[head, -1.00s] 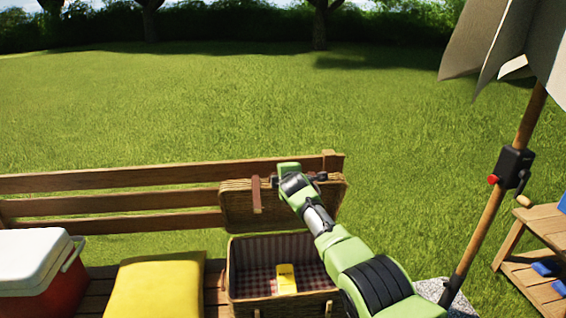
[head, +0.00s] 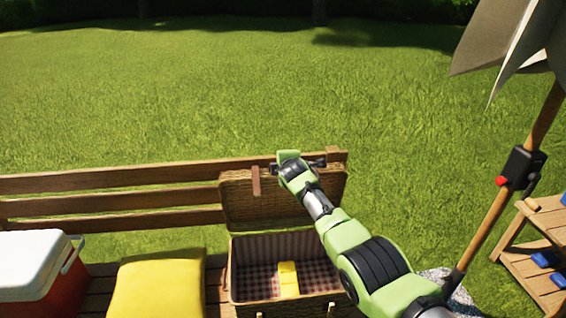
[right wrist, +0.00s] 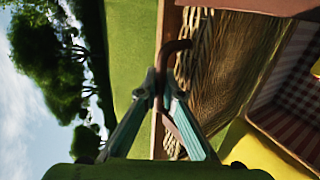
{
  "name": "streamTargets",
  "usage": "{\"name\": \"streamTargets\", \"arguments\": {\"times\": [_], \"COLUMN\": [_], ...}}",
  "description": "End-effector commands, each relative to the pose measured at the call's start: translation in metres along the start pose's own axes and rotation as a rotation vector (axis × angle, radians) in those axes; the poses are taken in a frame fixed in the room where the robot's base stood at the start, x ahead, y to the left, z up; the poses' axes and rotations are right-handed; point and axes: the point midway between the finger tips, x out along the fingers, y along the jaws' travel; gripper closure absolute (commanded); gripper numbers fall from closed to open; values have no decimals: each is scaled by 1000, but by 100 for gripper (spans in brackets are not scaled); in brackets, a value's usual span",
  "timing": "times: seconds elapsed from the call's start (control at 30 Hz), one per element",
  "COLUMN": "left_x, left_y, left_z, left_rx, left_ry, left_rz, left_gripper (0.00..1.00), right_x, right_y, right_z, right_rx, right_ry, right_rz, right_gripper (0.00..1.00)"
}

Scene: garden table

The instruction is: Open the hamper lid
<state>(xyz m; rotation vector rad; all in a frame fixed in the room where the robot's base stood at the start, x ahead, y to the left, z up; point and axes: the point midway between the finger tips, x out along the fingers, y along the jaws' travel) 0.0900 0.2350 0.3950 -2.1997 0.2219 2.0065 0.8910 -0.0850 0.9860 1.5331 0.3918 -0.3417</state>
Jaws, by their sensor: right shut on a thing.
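The wicker hamper (head: 277,246) stands on the bench with its checked lining and a yellow item (head: 288,277) showing inside. Its lid (head: 237,207) is raised, standing steeply at the back near the bench's backrest. My right gripper (right wrist: 160,88) is shut on a brown curved piece, which looks like a strap or handle on the lid. In the head view my right arm reaches to the lid's top edge, and the wrist hides the fingertips. The lid's wicker edge and inner face (right wrist: 225,65) also show in the right wrist view. My left gripper is out of view.
A yellow cushion (head: 160,287) and a red cooler with a white lid (head: 32,262) are on the bench left of the hamper. The slatted backrest (head: 110,177) runs behind. A parasol pole (head: 495,210) and a wooden shelf (head: 535,265) stand at right.

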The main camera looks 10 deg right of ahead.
Motion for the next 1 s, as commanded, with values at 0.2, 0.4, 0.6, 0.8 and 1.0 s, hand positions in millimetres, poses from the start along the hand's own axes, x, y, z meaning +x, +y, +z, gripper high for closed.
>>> {"name": "streamTargets", "arguments": {"times": [0.2,0.4,0.6,0.8,1.0], "left_x": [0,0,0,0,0], "left_y": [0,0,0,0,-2], "left_z": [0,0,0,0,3], "left_rx": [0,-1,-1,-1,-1], "left_ry": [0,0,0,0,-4], "left_rz": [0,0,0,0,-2], "left_gripper": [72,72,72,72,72], "right_x": [0,0,-1,0,-1], "right_y": [3,3,3,2,2], "right_z": [0,0,0,0,0], "right_rx": [-2,-2,-2,-1,0], "right_ry": [0,0,0,0,0], "right_rz": [4,4,5,3,3], "right_gripper": [100,100,86,86,86]}}
